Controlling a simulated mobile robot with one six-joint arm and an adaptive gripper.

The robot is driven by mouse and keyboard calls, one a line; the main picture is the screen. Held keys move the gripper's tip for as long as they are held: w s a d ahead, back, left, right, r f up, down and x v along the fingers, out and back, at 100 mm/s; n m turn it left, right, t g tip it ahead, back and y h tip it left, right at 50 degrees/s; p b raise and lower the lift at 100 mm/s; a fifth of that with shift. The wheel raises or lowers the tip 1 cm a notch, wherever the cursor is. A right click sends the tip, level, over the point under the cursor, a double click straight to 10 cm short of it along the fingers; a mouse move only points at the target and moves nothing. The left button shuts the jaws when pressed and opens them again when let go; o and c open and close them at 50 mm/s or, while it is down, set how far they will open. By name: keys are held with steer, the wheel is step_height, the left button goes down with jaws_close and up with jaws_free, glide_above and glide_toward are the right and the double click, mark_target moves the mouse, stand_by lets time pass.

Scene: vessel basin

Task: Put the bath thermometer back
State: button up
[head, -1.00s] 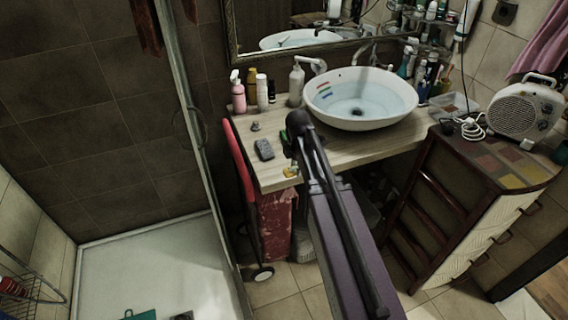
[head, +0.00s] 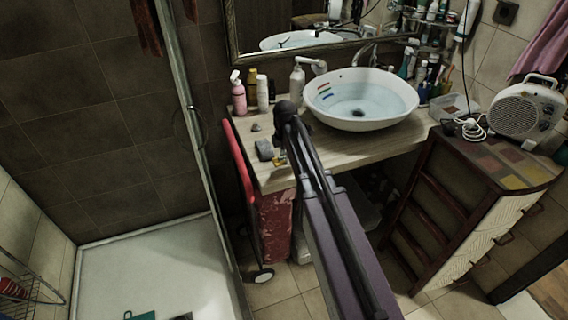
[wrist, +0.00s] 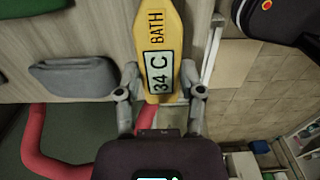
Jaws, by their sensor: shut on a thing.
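The yellow bath thermometer (wrist: 158,32), marked "BATH" with a display reading 34 C, is between the fingers of my gripper (wrist: 160,82) in the wrist view. The fingers are shut on its sides near the display end. In the head view a small yellow part of the thermometer (head: 280,161) shows beside my gripper, over the front left of the wooden counter (head: 340,158); my arm hides the rest. I cannot tell whether it touches the counter. The white basin (head: 326,108) on the counter holds water.
A grey object (head: 264,150) lies on the counter close left of my gripper; it also shows in the wrist view (wrist: 72,78). A pink bottle (head: 238,97) and other bottles stand behind. A red frame (head: 238,160) stands at the counter's left edge. A fan heater (head: 525,108) is far right.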

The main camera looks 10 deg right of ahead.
mark_target(284, 168)
steer(key=shift+w+a+f+b, duration=0.1)
steer(key=shift+w+f+b, duration=0.05)
steer(key=shift+f+b, duration=0.8)
steer(key=shift+w+f+b, duration=0.1)
steer(key=shift+f+b, duration=0.75)
steer(key=shift+f, duration=0.05)
steer(key=shift+f, duration=0.15)
steer(key=o, duration=1.2)
step_height(284, 168, up, 12)
steer(key=p, duration=1.2)
steer(key=shift+r, duration=0.2)
